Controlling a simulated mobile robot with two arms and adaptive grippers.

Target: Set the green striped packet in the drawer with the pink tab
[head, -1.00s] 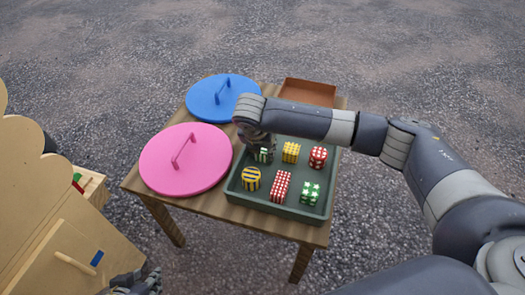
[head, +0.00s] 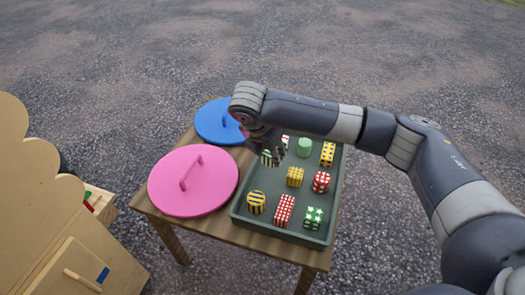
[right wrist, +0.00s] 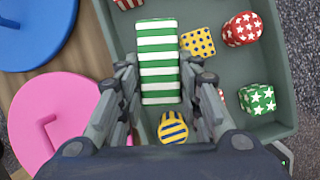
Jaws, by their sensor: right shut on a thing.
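The green and white striped packet (right wrist: 158,45) is between the fingers of my right gripper (right wrist: 160,82) in the right wrist view. The gripper is shut on it, above the dark green tray (right wrist: 275,65). In the head view only a small part of the packet (head: 266,159) shows under my right gripper (head: 272,150), at the tray's left side. A wooden cabinet (head: 55,225) stands at the left edge, with a blue tab (head: 103,275) beside a bar handle. No pink tab is visible. My left gripper is not in view.
The tray holds several other patterned sweets, including a yellow-black striped one (head: 256,202) and a green star one (head: 313,217). A pink round lid (head: 215,195) and a blue lid (head: 212,125) lie left of the tray on the wooden table (head: 300,252).

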